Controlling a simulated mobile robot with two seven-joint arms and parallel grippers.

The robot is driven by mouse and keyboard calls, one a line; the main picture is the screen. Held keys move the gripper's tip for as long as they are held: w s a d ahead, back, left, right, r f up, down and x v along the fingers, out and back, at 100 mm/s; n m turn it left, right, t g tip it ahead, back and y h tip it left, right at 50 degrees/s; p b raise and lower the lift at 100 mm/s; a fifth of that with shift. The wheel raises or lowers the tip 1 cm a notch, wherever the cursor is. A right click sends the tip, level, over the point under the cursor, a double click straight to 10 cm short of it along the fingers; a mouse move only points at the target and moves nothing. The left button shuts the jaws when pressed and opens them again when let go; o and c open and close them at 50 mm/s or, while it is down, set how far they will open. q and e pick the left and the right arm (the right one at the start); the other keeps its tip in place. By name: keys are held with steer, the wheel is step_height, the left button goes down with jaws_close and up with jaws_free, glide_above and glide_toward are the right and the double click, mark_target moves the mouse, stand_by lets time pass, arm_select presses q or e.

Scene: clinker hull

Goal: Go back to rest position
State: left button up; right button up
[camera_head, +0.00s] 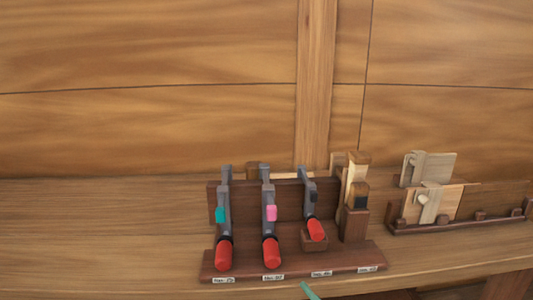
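Neither of my grippers shows in the head view, and no arm can be made out. The task names no object. A dark wooden rack (300,262) stands on the wooden bench (120,235).
Wooden tools (356,185) stand at the rack's right end. A second low rack (470,222) at right holds pale wooden pieces (433,203). A thin teal strip (309,291) pokes in at the bottom edge. The bench at left is clear. A plank wall (150,90) stands behind.

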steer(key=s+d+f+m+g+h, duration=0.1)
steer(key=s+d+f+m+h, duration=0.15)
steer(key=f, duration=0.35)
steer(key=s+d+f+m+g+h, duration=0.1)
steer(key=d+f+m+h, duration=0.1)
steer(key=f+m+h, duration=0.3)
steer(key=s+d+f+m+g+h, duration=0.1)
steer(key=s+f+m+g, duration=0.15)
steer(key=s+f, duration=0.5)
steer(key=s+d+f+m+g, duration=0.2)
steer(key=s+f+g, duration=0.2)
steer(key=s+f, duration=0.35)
arm_select(q)
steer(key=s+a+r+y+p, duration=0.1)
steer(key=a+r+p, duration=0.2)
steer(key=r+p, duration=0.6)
steer(key=p, duration=0.4)
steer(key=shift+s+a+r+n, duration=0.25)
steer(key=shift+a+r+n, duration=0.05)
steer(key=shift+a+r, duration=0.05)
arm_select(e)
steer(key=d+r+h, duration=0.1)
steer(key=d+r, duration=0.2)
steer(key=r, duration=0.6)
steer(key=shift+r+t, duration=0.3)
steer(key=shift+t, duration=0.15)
